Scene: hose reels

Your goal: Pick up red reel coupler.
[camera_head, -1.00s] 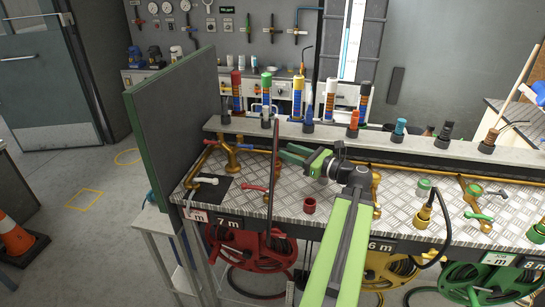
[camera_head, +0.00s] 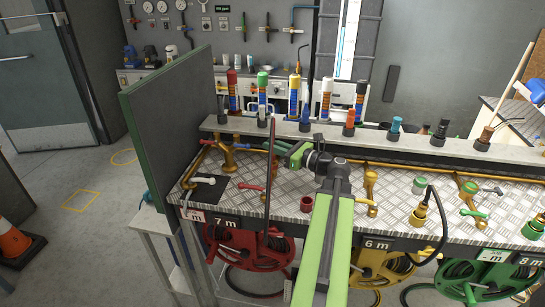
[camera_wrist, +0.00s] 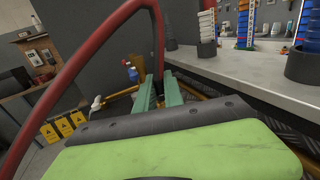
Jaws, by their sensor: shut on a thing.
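The red reel (camera_head: 245,245) hangs under the bench at the left. Its dark red hose (camera_head: 268,205) rises in front of the bench to above the bench top. In the wrist view the red hose (camera_wrist: 72,72) arches over and comes down to my green jaws. My gripper (camera_head: 277,147) reaches left over the bench, level with the upper part of the hose. In the wrist view my gripper (camera_wrist: 160,80) is shut on the coupler end of this hose. The coupler itself is mostly hidden between the jaws.
A dark red cup (camera_head: 307,203) stands on the bench (camera_head: 345,205). Brass pipework (camera_head: 226,155) and a green-edged panel (camera_head: 165,120) are at the left. A grey ledge (camera_head: 400,142) with several coloured fittings runs behind. A yellow coupler (camera_head: 418,214) is at the right.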

